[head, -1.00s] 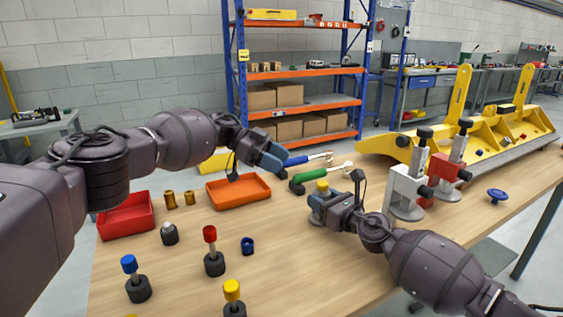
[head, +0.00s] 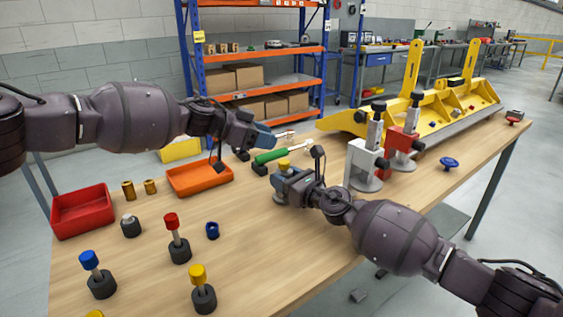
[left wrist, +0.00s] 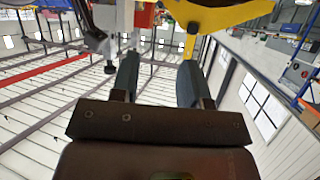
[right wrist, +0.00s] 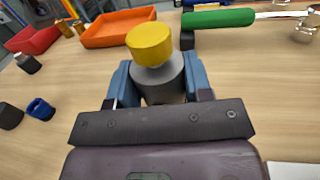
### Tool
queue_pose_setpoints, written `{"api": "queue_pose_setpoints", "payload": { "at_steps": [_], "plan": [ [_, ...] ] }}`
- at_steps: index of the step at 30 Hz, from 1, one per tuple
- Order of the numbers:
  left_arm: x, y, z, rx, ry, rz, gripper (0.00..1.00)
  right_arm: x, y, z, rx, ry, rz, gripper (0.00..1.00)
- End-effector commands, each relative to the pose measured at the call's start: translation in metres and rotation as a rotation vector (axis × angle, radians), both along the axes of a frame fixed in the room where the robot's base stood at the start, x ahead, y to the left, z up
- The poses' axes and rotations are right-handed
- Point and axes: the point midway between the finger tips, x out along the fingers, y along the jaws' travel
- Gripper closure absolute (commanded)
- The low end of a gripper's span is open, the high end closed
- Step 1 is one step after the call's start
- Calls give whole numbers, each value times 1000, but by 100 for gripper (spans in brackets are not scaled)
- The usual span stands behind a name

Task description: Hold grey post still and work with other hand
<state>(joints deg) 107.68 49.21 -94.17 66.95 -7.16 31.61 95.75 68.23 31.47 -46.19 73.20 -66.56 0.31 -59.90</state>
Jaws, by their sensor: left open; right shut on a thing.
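A dark grey post (right wrist: 168,78) with a yellow cap (right wrist: 148,42) stands upright on the table. My right gripper (head: 286,180) is shut on it, one blue-grey finger on each side. In the head view the yellow cap (head: 283,164) shows above the fingers; the post itself is mostly hidden. My left gripper (head: 268,138) is open above the far edge of the table, left of and higher than the post. In the left wrist view its fingers (left wrist: 157,80) stand apart with nothing between them.
A green-handled tool (head: 272,156) lies behind the post; a second tool is mostly hidden by my left gripper. White (head: 367,165) and red (head: 402,144) clamp stands are right. An orange tray (head: 200,190), a red bin (head: 82,231) and several capped posts are left.

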Motion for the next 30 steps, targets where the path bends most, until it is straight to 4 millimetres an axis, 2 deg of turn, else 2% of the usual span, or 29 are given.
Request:
{"api": "queue_pose_setpoints", "payload": {
  "at_steps": [5,12,24,30],
  "plan": [
    [-15,-6,-2,-7,2,121,58,0,-1,-1,-1,1,-1,98],
    [-40,-5,-6,-21,9,294,58,0,0,-1,0,1,-1,98],
    [-91,17,-14,-46,25,560,58,0,0,-1,0,1,-1,98],
    [-102,24,-15,-51,25,617,58,0,0,-1,0,1,0,98]
  ]
}}
